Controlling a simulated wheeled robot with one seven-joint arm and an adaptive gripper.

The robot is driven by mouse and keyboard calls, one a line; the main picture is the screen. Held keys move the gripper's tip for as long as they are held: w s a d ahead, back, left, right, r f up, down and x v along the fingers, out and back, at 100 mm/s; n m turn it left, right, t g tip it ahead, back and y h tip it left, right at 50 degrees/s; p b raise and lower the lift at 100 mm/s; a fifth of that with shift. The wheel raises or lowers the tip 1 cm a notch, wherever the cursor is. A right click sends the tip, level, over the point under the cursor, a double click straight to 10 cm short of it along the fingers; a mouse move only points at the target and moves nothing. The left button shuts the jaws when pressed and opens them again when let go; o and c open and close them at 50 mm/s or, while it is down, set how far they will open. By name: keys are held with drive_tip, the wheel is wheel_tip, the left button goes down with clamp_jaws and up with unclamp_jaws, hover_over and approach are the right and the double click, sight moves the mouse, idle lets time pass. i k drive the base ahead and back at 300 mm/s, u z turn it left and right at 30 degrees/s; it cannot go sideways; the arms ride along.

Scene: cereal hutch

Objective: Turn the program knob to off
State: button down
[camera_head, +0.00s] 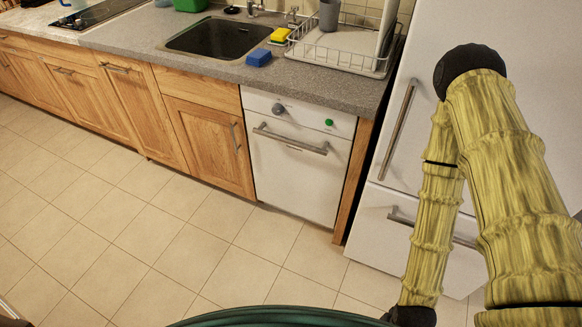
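The program knob (278,109) is a small round grey knob on the left part of the white dishwasher's top panel. Its pointer and setting marks are too small to read. The dishwasher (295,178) stands under the counter, its door shut, with a horizontal metal handle (290,139) below the knob. A small green button (329,122) sits at the right of the same panel. My yellow, bark-patterned arm fills the right side, bent at a black elbow and reaching down to the bottom edge. My gripper is not in view, so its state does not show.
A white fridge (437,120) with metal handles stands right of the dishwasher, behind my arm. The counter (150,38) above holds a sink (220,38), blue sponge (258,57), yellow sponge (280,35) and dish rack (335,50). The tiled floor (150,235) before the cabinets is clear.

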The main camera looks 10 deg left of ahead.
sight(278, 108)
drive_tip(key=z, duration=0.05)
drive_tip(key=k, duration=1.1)
drive_tip(key=u, duration=1.05)
drive_tip(key=i, duration=1.05)
drive_tip(key=z, duration=0.45)
